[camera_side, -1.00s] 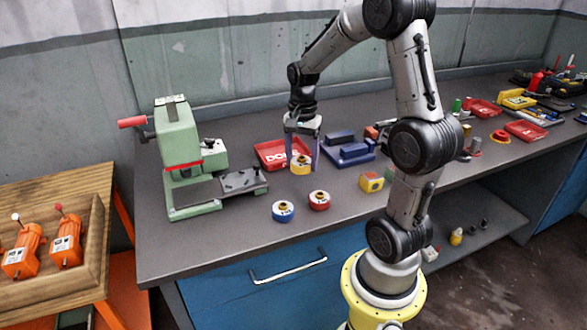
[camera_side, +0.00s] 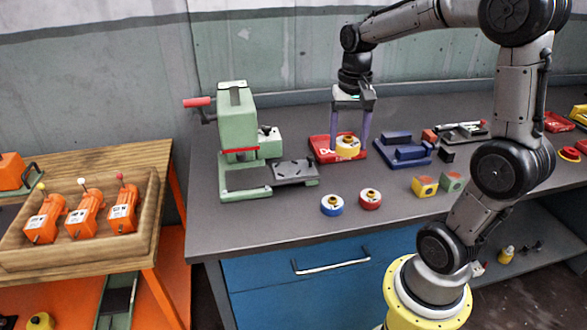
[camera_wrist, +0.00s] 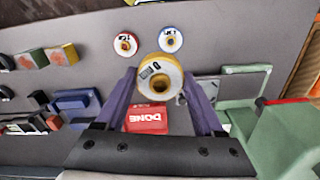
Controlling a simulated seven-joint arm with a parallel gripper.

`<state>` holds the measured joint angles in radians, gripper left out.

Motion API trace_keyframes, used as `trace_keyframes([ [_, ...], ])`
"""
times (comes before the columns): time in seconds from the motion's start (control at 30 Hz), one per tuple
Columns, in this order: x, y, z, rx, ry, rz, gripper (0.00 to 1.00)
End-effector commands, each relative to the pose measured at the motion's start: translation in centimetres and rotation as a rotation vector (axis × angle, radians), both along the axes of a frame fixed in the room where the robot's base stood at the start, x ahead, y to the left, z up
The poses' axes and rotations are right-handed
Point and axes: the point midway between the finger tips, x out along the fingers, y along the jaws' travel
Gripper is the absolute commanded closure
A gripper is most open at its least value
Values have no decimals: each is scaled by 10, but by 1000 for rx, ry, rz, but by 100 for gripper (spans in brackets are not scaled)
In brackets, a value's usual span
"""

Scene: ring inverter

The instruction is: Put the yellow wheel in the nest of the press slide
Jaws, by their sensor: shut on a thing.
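The yellow wheel (camera_side: 348,148) is held between the two purple fingers of my gripper (camera_side: 349,145), in front of the red DONE tray. It also shows between the fingertips (camera_wrist: 158,78) in the wrist view, its white face with a dark mark and brown hub turned to the camera (camera_wrist: 160,78). The wheel appears clear of the bench. The green press (camera_side: 238,130) stands left of my gripper. Its dark grey slide plate (camera_side: 295,170) sticks out to the right, with nothing seated on it. The nest's shape is too small to make out.
A blue-rimmed wheel (camera_side: 332,204) and a red-rimmed wheel (camera_side: 370,199) stand on the bench in front. The red DONE tray (camera_side: 322,150) and a blue fixture (camera_side: 404,152) are close to my gripper. Yellow and green blocks (camera_side: 451,181) lie to the right.

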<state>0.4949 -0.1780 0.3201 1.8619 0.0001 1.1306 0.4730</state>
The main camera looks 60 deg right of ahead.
Motion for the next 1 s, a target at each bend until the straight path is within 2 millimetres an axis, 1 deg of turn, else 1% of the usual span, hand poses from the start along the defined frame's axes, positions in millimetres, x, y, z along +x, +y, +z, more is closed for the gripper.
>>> trace_keyframes([
  [0.03, 14, 7, 3, -1, -1, 69, 100],
  [0.1, 28, 16, 6, -1, -2, 126, 100],
  [0.2, 39, 25, 5, -2, -2, 166, 100],
  [0.23, 40, 27, 3, 1, 2, 174, 100],
  [0.33, 48, 29, -1, 2, 6, 186, 100],
  [0.47, 69, 22, -12, 3, 7, 186, 100],
  [0.77, 130, -1, -41, 3, 6, 184, 100],
  [0.8, 135, -2, -49, 3, 8, 184, 100],
  [0.9, 148, -7, -66, 3, 8, 184, 100],
  [1.0, 158, -11, -78, 2, 5, 184, 100],
])
